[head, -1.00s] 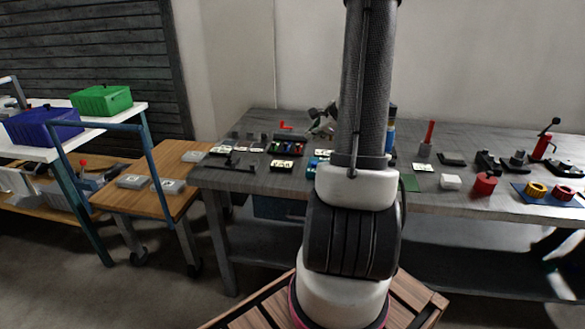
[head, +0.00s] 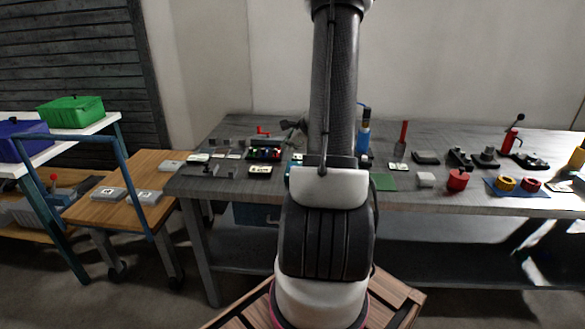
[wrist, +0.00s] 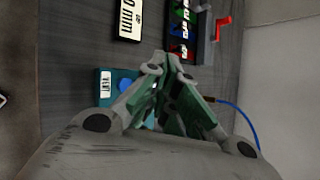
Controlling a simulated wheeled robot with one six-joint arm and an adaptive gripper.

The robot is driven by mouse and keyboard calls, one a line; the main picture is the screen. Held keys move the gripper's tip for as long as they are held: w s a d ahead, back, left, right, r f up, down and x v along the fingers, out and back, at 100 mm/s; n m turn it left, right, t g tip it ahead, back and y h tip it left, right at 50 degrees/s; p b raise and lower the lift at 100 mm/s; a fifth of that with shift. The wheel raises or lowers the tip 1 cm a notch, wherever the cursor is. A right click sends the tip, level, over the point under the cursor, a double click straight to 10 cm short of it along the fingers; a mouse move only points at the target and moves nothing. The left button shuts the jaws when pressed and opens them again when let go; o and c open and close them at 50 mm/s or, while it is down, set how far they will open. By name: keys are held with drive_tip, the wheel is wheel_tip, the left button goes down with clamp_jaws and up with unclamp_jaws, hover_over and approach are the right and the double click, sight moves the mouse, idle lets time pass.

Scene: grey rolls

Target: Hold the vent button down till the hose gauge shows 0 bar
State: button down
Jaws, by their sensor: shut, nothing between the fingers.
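The vent box (wrist: 103,88) is teal, with a white VENT label, in the wrist view. Its round blue button (wrist: 125,85) shows beside the label, partly covered by my finger. My gripper (wrist: 167,64) is shut and empty, in front of the box; I cannot tell whether it touches the button. In the head view my gripper (head: 291,126) is small and partly behind my arm. A blue hose (wrist: 240,117) runs at the right of the wrist view. I cannot make out a gauge or its reading.
A black block with coloured parts (wrist: 180,27) and a red handle (wrist: 223,22) stand near my fingertips. A "mm" card (wrist: 129,18) lies beside it. On the grey bench (head: 330,204) stand a blue bottle (head: 363,138) and a red cylinder (head: 457,181). A wooden table (head: 128,208) is at left.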

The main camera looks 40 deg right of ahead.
drive_tip(key=shift+f, duration=2.25)
drive_tip(key=shift+f, duration=0.4)
drive_tip(key=shift+f, duration=0.5)
idle(1.4)
drive_tip(key=shift+r, duration=0.15)
idle(1.5)
drive_tip(key=shift+r, duration=0.8)
drive_tip(key=shift+r, duration=2.5)
